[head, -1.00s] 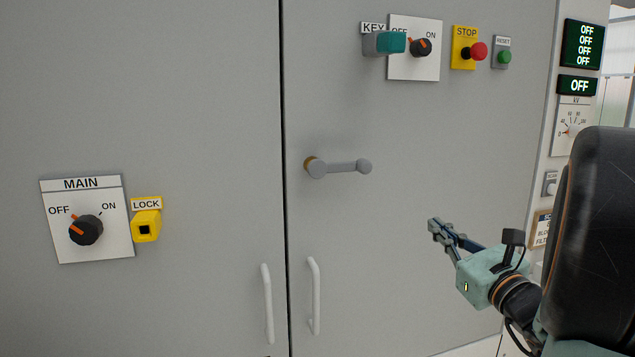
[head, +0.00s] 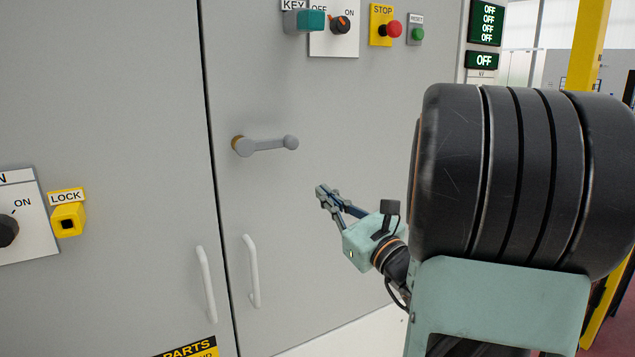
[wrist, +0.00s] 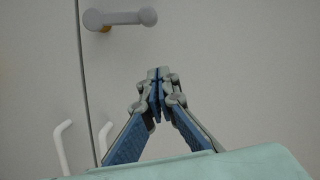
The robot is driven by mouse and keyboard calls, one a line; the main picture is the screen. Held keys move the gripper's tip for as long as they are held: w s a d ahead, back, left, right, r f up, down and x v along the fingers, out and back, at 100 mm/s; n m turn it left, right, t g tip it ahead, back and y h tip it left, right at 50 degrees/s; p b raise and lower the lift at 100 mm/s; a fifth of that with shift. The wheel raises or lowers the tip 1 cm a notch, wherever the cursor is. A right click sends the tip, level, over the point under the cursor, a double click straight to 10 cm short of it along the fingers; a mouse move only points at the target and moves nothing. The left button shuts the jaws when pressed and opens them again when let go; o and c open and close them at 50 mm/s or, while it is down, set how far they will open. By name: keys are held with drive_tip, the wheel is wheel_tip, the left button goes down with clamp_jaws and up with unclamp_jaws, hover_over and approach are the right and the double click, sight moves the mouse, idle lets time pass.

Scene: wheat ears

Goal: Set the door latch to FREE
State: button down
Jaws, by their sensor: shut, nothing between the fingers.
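The door latch is a grey lever handle (head: 265,145) on a brass-coloured base, mounted on the right cabinet door near the seam. Its arm points right, roughly level. It also shows at the top left of the wrist view (wrist: 120,18). I see no FREE label by it. My gripper (head: 322,192) is below and to the right of the lever in the head view, apart from it. Its fingertips meet in the wrist view (wrist: 158,75); it is shut and empty.
Two white pull handles (head: 251,271) flank the door seam below the lever. Above are a teal key block (head: 304,20), a rotary switch (head: 341,25), a red STOP button (head: 391,29) and a green RESET button (head: 417,34). A yellow LOCK block (head: 68,219) is at left.

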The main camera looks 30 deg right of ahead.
sight(269, 145)
drive_tip(key=w+a+r+p, duration=0.2)
drive_tip(key=w+r, duration=0.3)
drive_tip(key=w, duration=0.3)
drive_tip(key=shift+r+p, duration=0.4)
drive_tip(key=shift+w+d+r, duration=0.1)
drive_tip(key=shift+d+r, duration=0.1)
